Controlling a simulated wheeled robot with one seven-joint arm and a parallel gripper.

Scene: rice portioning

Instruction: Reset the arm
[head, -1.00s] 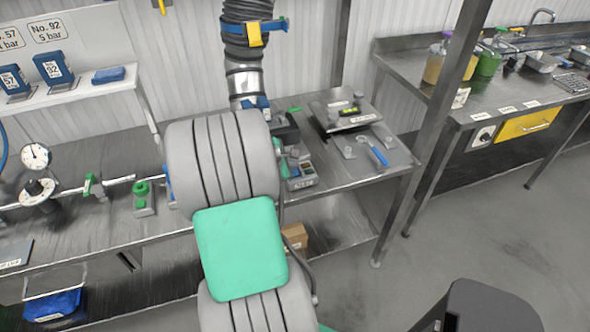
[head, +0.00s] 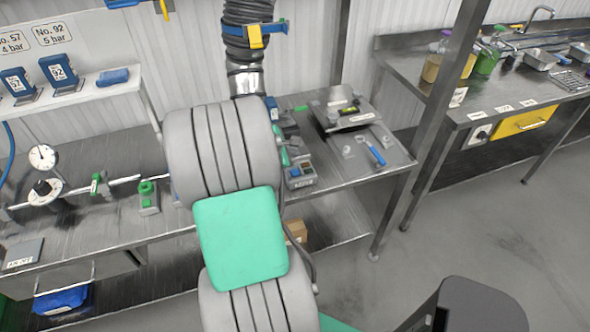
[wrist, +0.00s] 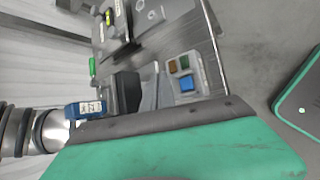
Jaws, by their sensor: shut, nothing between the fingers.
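My arm (head: 222,155), with grey rounded links and a green pad (head: 240,235), stands folded in the middle of the head view, in front of the workbench. My gripper is hidden behind the arm there. In the wrist view, the green and dark grey front part of my gripper (wrist: 155,118) fills the bottom of the picture. It is shut and holds nothing. Beyond it lie the bench top and a small box with coloured squares (wrist: 186,84), apart from it as far as I can tell.
The steel workbench (head: 100,215) carries a gauge (head: 42,157), green-handled valves (head: 148,197) and a plate with a blue-handled tool (head: 376,155). A ribbed duct (head: 248,45) hangs behind the arm. A steel post (head: 440,130) stands at right. The floor (head: 480,220) there is clear.

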